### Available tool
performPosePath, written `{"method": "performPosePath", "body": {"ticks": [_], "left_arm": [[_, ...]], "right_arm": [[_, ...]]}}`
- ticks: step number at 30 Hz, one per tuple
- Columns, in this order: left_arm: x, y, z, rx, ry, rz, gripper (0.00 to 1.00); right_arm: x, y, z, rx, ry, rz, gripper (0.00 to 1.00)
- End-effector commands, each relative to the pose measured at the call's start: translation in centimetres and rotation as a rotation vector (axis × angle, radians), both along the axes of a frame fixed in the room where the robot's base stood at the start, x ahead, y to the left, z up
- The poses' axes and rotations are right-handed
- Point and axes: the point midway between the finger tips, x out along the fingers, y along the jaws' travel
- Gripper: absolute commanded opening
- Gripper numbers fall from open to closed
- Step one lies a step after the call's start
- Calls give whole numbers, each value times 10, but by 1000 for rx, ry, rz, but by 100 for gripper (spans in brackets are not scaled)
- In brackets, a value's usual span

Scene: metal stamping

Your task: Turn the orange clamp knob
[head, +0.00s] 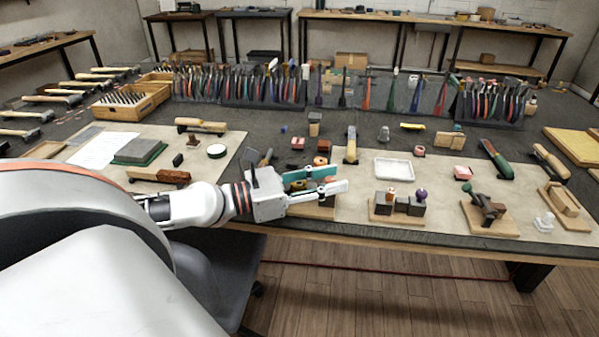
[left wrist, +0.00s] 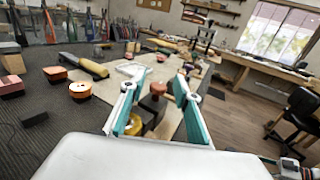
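My left gripper (head: 341,179) is open over a small fixture on a wooden base (head: 318,212) at the front edge of the bench. Orange parts (head: 298,185) of this fixture show beside the teal-lined fingers, which hide much of it. In the left wrist view the gripper (left wrist: 160,80) has its fingers wide apart. A red-brown round knob (left wrist: 158,88) on a dark body shows between them, and an orange-yellow round part (left wrist: 133,126) shows low by the left finger. I cannot tell for certain which is the orange clamp knob. My right gripper is not in view.
To the right stand a block fixture with a purple knob (head: 421,195) and a white tray (head: 394,168). Orange-topped round pieces (left wrist: 80,91) sit left of the fingers in the wrist view. Racks of pliers (head: 240,85) line the back of the bench.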

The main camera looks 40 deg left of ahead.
Motion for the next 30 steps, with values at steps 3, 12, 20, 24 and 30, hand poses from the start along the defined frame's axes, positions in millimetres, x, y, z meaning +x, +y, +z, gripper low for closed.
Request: {"method": "performPosePath", "body": {"ticks": [3,12,20,24,30], "left_arm": [[-9,5,0,-6,0,3,32],[-38,25,-1,-1,2,8,32],[-70,44,-2,1,3,9,32],[-85,53,-2,1,4,8,32],[-97,59,-1,2,2,4,32]], "right_arm": [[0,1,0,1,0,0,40],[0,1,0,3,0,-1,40],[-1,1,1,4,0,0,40],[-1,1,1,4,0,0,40],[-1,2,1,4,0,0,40]]}}
